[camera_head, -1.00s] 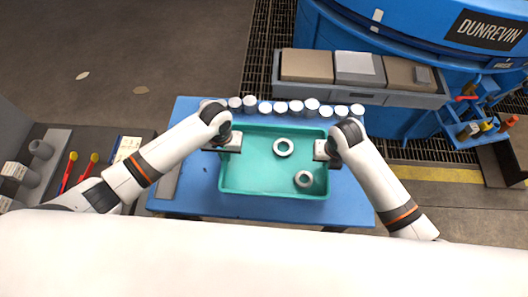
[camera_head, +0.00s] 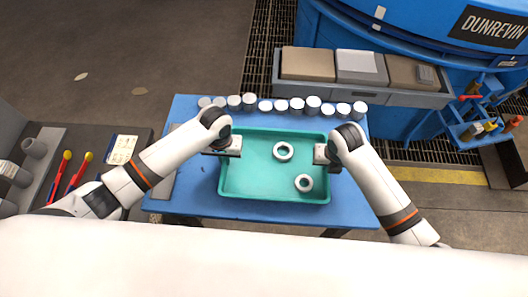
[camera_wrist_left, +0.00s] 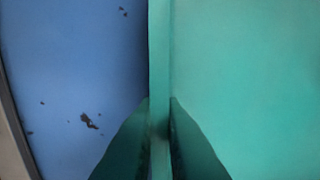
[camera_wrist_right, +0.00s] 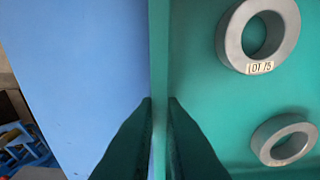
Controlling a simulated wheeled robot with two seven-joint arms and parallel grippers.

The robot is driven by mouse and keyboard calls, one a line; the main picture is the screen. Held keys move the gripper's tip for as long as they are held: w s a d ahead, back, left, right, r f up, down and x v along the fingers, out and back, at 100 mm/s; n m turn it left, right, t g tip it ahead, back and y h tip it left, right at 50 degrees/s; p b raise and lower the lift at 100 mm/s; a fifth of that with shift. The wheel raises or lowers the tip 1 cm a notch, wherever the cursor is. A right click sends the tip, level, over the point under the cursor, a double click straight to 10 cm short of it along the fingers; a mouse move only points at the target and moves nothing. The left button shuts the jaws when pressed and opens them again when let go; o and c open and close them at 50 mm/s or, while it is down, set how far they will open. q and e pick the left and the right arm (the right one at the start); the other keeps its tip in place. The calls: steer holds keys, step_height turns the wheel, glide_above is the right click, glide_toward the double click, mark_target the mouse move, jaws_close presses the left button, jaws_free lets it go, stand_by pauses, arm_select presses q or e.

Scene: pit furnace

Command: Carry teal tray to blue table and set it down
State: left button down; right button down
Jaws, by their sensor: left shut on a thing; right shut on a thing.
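The teal tray (camera_head: 262,190) is over the blue table (camera_head: 190,205) in the head view, with two grey rings in it, one (camera_head: 283,151) near the middle and one (camera_head: 304,183) toward the front right. My left gripper (camera_head: 234,149) is shut on the tray's left wall, and the wall shows between its fingers in the left wrist view (camera_wrist_left: 159,130). My right gripper (camera_head: 322,154) is shut on the right wall, also seen in the right wrist view (camera_wrist_right: 159,130). One ring's label reads "OT /5" (camera_wrist_right: 260,67). I cannot tell whether the tray's underside touches the table.
A row of several white-topped cylinders (camera_head: 282,105) stands along the table's back edge, just behind the tray. A grey strip (camera_head: 160,186) lies at the table's left. A shelf with blocks (camera_head: 360,88) and the blue furnace (camera_head: 440,40) are beyond.

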arm_select(q)
steer(key=shift+d+f+b, duration=0.35)
steer(key=shift+d+b, duration=0.1)
steer(key=shift+d, duration=0.1)
arm_select(e)
steer(key=shift+a+f, duration=0.4)
steer(key=shift+a, duration=0.15)
arm_select(q)
steer(key=c, duration=1.6)
jaws_free()
steer(key=shift+s, duration=0.1)
arm_select(e)
steer(key=c, duration=1.6)
jaws_free()
steer(key=shift+s, duration=0.1)
arm_select(q)
steer(key=shift+o, duration=0.4)
steer(key=shift+a, duration=0.2)
arm_select(e)
steer(key=shift+o, duration=0.4)
steer(key=shift+d, duration=0.2)
arm_select(q)
steer(key=shift+a, duration=0.1)
arm_select(e)
steer(key=shift+d, duration=0.1)
